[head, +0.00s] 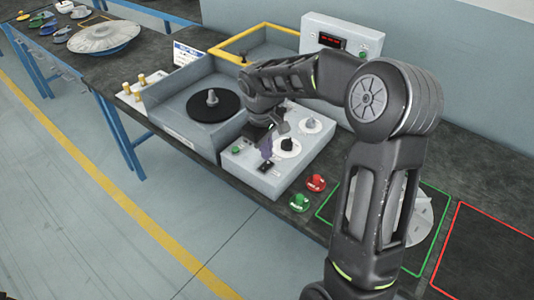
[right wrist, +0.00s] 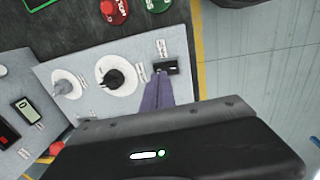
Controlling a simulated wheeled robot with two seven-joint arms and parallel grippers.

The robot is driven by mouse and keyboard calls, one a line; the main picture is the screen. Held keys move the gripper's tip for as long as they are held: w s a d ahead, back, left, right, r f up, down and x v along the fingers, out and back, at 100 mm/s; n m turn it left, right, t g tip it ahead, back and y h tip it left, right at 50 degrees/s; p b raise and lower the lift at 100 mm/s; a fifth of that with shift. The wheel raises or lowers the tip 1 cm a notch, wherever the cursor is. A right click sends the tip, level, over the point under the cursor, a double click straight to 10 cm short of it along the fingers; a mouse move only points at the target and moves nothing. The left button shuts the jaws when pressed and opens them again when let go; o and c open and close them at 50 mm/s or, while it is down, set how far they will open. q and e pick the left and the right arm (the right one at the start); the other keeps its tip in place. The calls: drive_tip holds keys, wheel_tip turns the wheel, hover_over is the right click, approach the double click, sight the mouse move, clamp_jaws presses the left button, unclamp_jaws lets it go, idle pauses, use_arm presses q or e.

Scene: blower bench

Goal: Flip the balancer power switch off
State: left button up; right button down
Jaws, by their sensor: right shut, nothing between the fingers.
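The balancer's control box (head: 248,168) is a light grey panel on the bench. Its power switch (head: 266,166) is a small black rocker near the front edge; in the right wrist view the switch (right wrist: 172,68) shows as a black plate with a light mark. My right gripper (head: 266,148) is shut and empty, fingers pointing down over the panel. In the right wrist view its purple-grey fingertips (right wrist: 159,78) are right beside the switch, partly overlapping its near edge; I cannot tell if they touch. My left gripper is not in view.
A black knob (head: 287,146) and a grey knob (head: 311,125) are close to my fingers. A black disc (head: 205,107) with a spindle is to the left. A display box (head: 344,32) stands behind.

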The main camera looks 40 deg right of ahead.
sight(268, 164)
drive_tip(key=shift+d+f, duration=0.15)
drive_tip(key=shift+f, duration=1.05)
drive_tip(key=shift+w+f, duration=0.1)
drive_tip(key=shift+f, duration=0.2)
drive_tip(key=shift+s+f, duration=0.1)
drive_tip(key=shift+s, duration=0.1)
